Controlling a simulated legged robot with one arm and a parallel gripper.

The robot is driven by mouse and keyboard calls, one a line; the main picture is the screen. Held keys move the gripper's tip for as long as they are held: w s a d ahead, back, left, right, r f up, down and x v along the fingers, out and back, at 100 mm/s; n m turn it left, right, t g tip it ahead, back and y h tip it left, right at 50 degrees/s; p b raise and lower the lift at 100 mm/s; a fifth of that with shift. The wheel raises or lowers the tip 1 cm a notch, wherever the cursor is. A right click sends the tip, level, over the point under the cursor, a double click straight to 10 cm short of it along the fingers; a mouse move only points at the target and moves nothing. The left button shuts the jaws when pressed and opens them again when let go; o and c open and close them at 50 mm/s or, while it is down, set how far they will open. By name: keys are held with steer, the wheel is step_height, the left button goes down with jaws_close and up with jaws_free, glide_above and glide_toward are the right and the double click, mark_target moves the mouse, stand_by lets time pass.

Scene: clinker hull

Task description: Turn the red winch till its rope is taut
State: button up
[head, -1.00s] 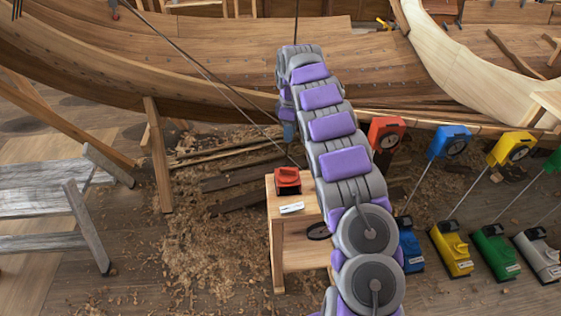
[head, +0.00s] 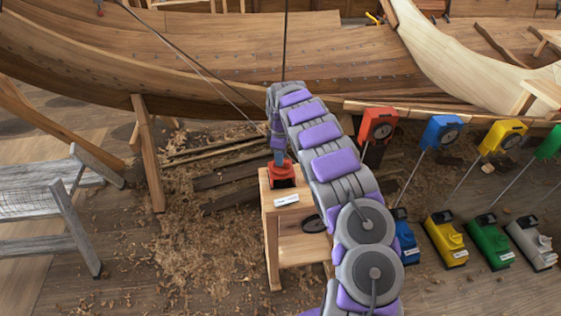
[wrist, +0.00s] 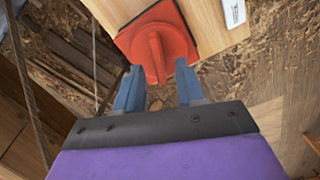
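The red winch (head: 282,176) sits on top of a small wooden stand (head: 272,235), with a white label in front of it. In the wrist view the red winch (wrist: 157,43) shows a raised grip bar across its round top. My gripper (wrist: 160,80) is open, its two blue fingers pointing at the winch with the near end of the bar between or just short of their tips. I cannot tell whether they touch it. In the head view my gripper (head: 279,157) is right above the winch. A rope (head: 205,75) runs from the upper left down toward the stand; its lower end is hidden.
Red (head: 378,125), blue (head: 441,132), yellow (head: 502,137) and green gauges stand on rods at right, with matching boxes below. A grey sawhorse (head: 60,205) is at left. The wooden hull (head: 200,60) spans the back. Shavings cover the floor.

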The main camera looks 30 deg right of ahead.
mark_target(281, 169)
steer(key=shift+d+f, duration=0.15)
steer(key=shift+f, duration=0.8)
steer(key=shift+d+f, duration=0.2)
steer(key=shift+a, duration=0.15)
steer(key=shift+c, duration=1.2)
jaws_close()
